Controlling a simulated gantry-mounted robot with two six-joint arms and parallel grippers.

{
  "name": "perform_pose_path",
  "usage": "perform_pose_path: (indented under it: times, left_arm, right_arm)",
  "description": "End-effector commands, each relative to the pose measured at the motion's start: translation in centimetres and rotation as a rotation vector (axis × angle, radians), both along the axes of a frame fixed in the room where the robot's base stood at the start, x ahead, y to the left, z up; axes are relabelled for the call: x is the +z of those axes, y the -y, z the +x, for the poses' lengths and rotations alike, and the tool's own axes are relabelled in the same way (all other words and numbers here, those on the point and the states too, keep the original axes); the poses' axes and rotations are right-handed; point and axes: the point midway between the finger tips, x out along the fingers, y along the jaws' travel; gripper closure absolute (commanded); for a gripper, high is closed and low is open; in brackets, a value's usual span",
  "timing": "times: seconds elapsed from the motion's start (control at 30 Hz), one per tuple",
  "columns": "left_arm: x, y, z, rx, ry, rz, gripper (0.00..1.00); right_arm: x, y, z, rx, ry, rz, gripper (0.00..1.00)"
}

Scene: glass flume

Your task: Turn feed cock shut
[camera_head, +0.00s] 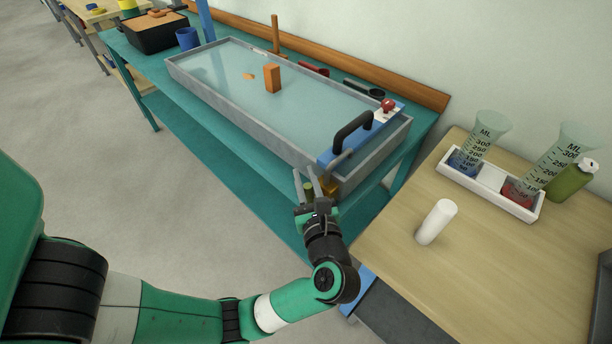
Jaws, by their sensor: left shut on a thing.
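The glass flume (219,97) is a long grey-rimmed tank of clear water on a teal bench. At its near right end, a brass feed cock (330,186) sits low on the outside of the end wall. My left gripper (308,184) is at this cock, with its fingers closed around a small olive-brass part that appears to be the cock's handle. The fingers and wrist hide part of the cock, so its exact angle is hard to tell. My right gripper is not in view.
A blue crosspiece with a black handle (352,133) and a red knob (388,105) spans the flume just above my left gripper. An orange block (272,78) stands in the flume. A white cylinder (436,222) and a beaker tray (452,176) occupy the wooden table at right.

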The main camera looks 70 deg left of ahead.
Motion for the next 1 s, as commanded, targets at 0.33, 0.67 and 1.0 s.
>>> perform_pose_path:
  times: [0.33,0.67,1.0]
  left_arm:
    - [-0.6,-1.0,-0.5,0.001,0.099,-0.204,1.00]
    - [-1.7,-1.7,-0.8,0.002,0.199,-0.406,1.00]
    - [-2.5,-1.9,-0.9,0.001,0.243,-0.502,1.00]
  right_arm:
    - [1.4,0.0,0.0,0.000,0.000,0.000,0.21]
    - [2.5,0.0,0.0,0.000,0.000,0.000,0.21]
    - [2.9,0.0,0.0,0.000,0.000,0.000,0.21]
